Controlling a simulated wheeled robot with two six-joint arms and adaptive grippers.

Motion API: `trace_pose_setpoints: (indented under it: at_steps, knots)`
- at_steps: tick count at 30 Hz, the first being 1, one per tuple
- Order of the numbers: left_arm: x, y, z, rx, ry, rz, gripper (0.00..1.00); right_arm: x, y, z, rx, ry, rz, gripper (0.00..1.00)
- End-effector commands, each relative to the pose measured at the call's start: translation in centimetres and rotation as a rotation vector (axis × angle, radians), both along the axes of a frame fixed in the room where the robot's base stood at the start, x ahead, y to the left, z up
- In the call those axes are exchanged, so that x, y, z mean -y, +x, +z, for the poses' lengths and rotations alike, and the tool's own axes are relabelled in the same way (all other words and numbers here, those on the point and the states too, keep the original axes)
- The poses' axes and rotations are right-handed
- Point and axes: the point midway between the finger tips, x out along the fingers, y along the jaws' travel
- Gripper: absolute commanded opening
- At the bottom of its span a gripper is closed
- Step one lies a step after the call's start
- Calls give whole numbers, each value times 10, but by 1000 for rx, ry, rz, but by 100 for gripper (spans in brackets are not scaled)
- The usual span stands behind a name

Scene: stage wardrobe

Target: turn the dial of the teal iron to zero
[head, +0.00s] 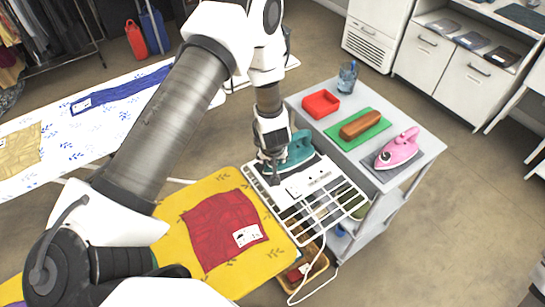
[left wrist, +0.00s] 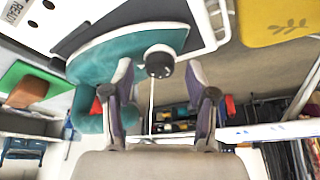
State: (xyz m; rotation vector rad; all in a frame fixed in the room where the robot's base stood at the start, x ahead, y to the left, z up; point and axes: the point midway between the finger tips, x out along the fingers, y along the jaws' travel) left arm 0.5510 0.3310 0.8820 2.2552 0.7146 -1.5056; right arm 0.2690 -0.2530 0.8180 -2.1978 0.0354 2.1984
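The teal iron (head: 299,149) rests at the white wire rack beside the yellow ironing board; my left gripper partly hides it in the head view. In the left wrist view the teal iron (left wrist: 112,58) lies across the upper left. Its round dark dial (left wrist: 159,62) has a small light mark, whose setting I cannot read. My left gripper (head: 272,160) is at the iron. In the left wrist view the left gripper (left wrist: 160,78) is open, with one finger on each side of the dial and a visible gap on both sides. My right gripper is not in view.
The white wire rack (head: 336,208) has a printed plate on it. A yellow ironing board (head: 180,231) carries a red folded cloth (head: 222,229). A grey trolley (head: 345,160) holds a red tray (head: 320,103), a brown brush (head: 361,124) on a green mat, a glass (head: 347,77) and a pink iron (head: 398,149).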

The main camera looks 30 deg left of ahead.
Motion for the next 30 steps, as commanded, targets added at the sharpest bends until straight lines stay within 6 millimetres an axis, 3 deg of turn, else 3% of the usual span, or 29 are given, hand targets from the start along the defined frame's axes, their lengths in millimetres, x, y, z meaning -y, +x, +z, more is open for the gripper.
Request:
trace_pose_setpoints:
  at_steps: [8, 18, 21, 30]
  knots:
    - [3, -3, 13, 1, 0, -1, 57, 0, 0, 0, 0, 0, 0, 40]
    - [21, -29, 89, 2, 1, -1, 57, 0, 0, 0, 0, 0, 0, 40]
    - [25, -34, 103, 2, 0, 0, 57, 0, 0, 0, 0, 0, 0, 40]
    - [27, -38, 111, -1, -1, 0, 57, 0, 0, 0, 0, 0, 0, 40]
